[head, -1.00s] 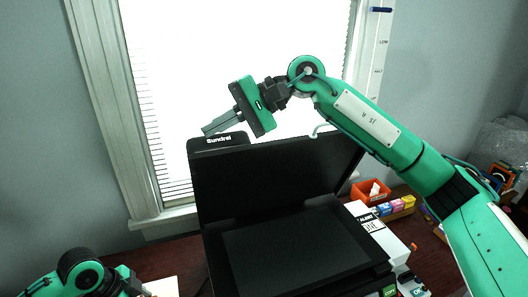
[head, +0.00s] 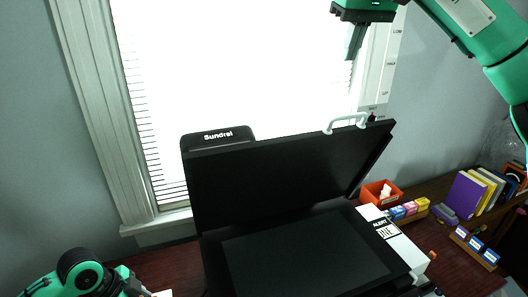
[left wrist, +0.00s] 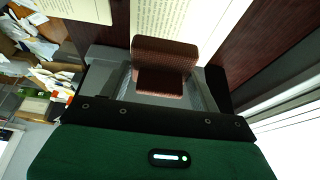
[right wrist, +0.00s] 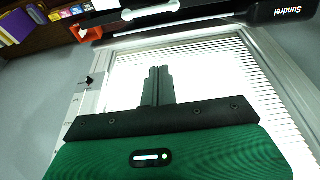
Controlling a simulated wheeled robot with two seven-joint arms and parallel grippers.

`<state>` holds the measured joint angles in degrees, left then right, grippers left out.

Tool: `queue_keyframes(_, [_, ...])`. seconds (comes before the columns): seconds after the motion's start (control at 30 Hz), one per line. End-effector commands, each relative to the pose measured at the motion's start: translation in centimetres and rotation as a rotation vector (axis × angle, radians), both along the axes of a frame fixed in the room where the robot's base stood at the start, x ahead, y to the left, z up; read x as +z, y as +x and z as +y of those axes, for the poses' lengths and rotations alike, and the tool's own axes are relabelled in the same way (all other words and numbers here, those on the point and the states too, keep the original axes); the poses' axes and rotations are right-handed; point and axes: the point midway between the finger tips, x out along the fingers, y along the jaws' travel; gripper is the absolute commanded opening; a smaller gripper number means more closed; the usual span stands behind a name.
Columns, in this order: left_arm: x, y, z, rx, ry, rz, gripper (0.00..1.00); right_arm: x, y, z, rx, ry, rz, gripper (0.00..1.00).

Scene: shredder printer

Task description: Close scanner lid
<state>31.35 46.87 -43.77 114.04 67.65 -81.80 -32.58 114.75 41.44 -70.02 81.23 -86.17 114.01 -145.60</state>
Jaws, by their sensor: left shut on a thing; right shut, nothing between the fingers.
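The black scanner lid (head: 290,165) stands raised and tilted over the dark scanner bed (head: 305,250), hinged at its back. A pale handle (head: 345,122) is on its upper edge; the handle also shows at the top of the right wrist view (right wrist: 150,11). My right gripper (head: 354,42) is shut and empty, above the lid's right side and apart from it. Its fingers show pressed together in the right wrist view (right wrist: 157,86). My left gripper (left wrist: 165,80) is shut on a reddish-brown textured block (left wrist: 165,50); in the head view it is partly cut off at lower left.
A white box (head: 385,232) is beside the scanner at right. An orange bin (head: 380,192), small coloured boxes (head: 408,210) and upright books (head: 470,192) stand farther right. A bright window (head: 240,70) is behind. Papers (left wrist: 180,30) lie near my left gripper.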

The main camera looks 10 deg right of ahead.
Motion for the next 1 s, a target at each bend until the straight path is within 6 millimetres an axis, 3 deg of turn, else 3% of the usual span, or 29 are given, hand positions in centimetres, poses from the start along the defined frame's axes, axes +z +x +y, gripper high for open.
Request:
queue_keyframes(0.43, [3.2,0.0,0.0,0.0,0.0,0.0,0.41,-8.6,2.7,0.4,0.002,0.002,0.005,0.0])
queue_keyframes(0.7, [4.3,0.0,0.0,0.0,0.0,0.0,0.41,-9.9,0.0,0.0,0.0,0.003,0.0,0.0])
queue_keyframes(1.0, [4.6,0.0,0.0,0.0,0.0,0.0,0.41,-10.6,-0.8,0.0,0.0,0.004,0.001,0.0])
